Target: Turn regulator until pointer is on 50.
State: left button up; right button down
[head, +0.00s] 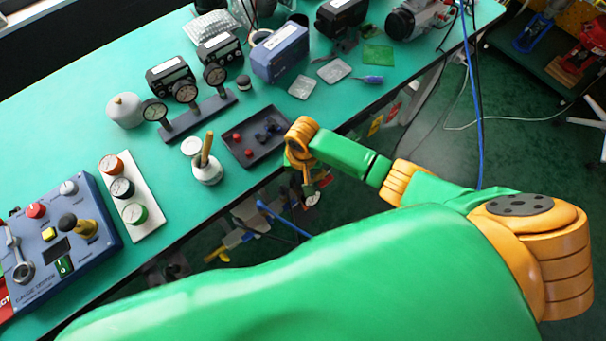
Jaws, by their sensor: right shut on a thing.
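My right gripper (308,183) is low, past the front edge of the table. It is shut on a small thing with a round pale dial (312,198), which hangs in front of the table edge. The dial is too small to read, and the gripper partly hides what it belongs to. I cannot tell for sure which thing is the regulator. Three round gauges with pointers stand on a black gauge stand (198,118) on the table; their readings are too small to tell. My left gripper is out of view.
A dark tray (268,158) with small red and blue parts lies near the table edge. A white plate (148,228) carries orange, black and green round pieces. A blue gauge tester (92,258) is at left. Blue and black boxes stand behind. Bare green table (75,145) shows at left.

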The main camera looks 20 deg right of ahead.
jog(key=shift+a+r+m+p, duration=0.1)
jog(key=shift+r+m+p, duration=0.1)
jog(key=shift+m+p, duration=0.85)
jog(key=shift+f+m+p, duration=0.15)
jog(key=shift+m+p, duration=0.5)
jog(key=shift+m, duration=0.7)
